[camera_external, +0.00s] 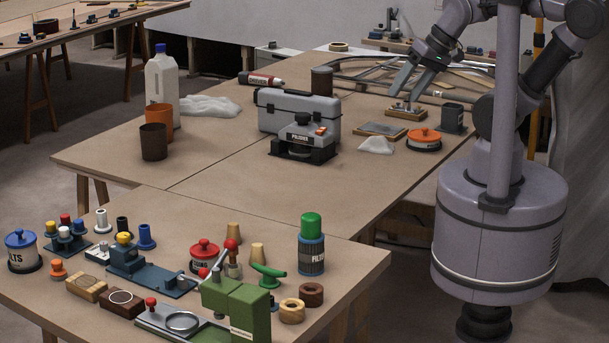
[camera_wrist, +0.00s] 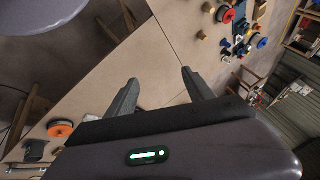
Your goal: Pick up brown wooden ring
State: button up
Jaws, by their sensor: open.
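A brown wooden ring (camera_external: 311,294) lies on the near table, close to its right edge. A paler tan wooden ring (camera_external: 292,311) lies just in front of it, to the left. My gripper (camera_external: 410,88) is high above the far end of the back table, well away from the ring. Its two fingers are apart with nothing between them, as the wrist view also shows (camera_wrist: 158,80). In the wrist view the small things at the top right are too small to tell the brown ring for certain.
A green clamp-like block (camera_external: 236,312), a green-capped filter can (camera_external: 312,245) and tan cones (camera_external: 258,253) stand around the rings. A polisher (camera_external: 303,137), a grey toolbox (camera_external: 300,112) and an orange-lidded tin (camera_external: 424,140) stand on the back table. The back table's near middle is clear.

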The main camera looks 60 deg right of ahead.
jog(key=shift+o, duration=1.2)
